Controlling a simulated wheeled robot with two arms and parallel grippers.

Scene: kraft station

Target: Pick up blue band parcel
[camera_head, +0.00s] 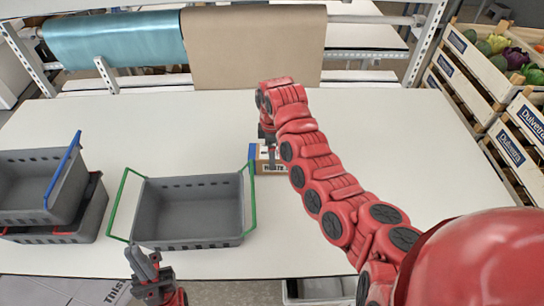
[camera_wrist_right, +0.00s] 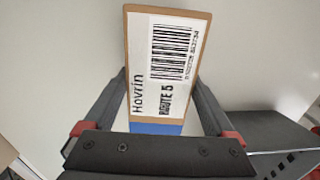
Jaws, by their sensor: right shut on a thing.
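The blue band parcel (camera_head: 270,168) is a small brown carton with a white label and a blue band at its left end. It is at mid-table, just right of the grey crate's green handle, partly hidden by my right gripper (camera_head: 268,145). In the right wrist view the parcel (camera_wrist_right: 168,60) shows its barcode label, reading "Hovrin" and "ROUTE 5", with blue at its near end. My right gripper (camera_wrist_right: 162,95) is shut on it, a finger on each side. I cannot tell whether it touches the table. My left gripper (camera_head: 143,262) is open and empty at the table's front edge.
A grey crate with green handles (camera_head: 190,243) stands left of the parcel. Stacked grey crates, the upper with a blue handle (camera_head: 62,170), stand at far left. Paper rolls (camera_head: 255,45) hang behind. Vegetable crates (camera_head: 470,75) stand at right. The table's right part (camera_head: 410,150) is clear.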

